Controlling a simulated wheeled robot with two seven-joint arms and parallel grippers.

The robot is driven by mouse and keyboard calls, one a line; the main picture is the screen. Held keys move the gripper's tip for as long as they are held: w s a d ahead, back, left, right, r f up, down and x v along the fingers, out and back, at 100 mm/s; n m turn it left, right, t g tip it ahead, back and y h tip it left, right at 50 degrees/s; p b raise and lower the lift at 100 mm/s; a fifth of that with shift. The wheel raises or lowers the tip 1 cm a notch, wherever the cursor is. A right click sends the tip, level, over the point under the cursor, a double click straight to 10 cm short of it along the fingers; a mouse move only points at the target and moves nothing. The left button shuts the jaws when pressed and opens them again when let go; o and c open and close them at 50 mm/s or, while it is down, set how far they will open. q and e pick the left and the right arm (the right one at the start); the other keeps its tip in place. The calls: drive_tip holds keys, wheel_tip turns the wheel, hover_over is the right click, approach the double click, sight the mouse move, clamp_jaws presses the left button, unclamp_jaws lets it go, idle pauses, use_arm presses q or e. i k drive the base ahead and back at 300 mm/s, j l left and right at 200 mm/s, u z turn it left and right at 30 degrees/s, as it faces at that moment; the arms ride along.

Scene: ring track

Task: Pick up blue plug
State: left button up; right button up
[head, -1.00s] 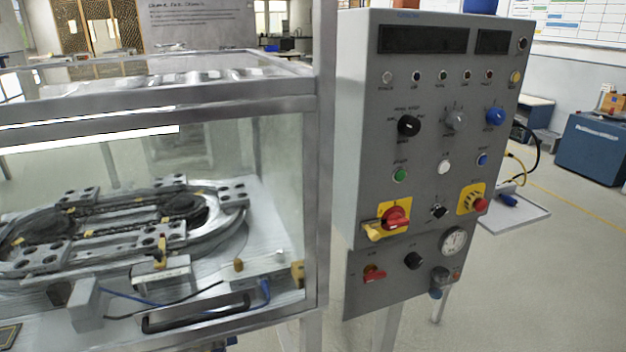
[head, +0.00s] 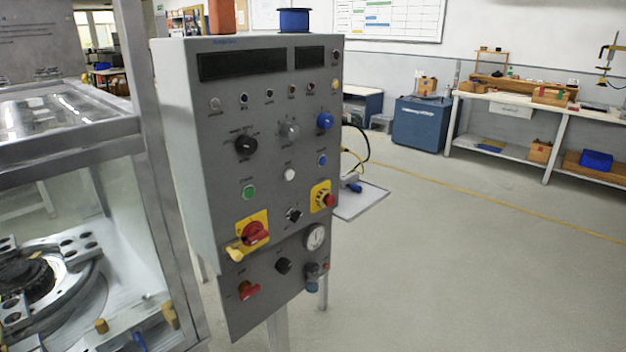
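A blue plug (head: 354,186) appears to lie on a small light-grey shelf (head: 368,202) sticking out behind the right side of the control cabinet. It is small in the head view and partly behind the cabinet's edge. A yellow cable (head: 352,157) and a black cable (head: 364,140) hang just above it. Neither of my grippers shows in the head view.
The grey control cabinet (head: 215,130) stands close in front, with knobs, buttons and a red switch. The glass-walled ring track case (head: 150,150) is on the left. Open floor (head: 450,270) lies to the right. A blue cabinet (head: 420,125) and a workbench (head: 560,105) stand behind.

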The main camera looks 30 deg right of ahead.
sight(357, 189)
drive_tip(key=i+l, duration=0.3)
drive_tip(key=l, duration=0.15)
drive_tip(key=i+l, duration=0.25)
drive_tip(key=l, duration=0.15)
drive_tip(key=i+l, duration=0.3)
drive_tip(key=l, duration=0.15)
drive_tip(key=z, duration=0.05)
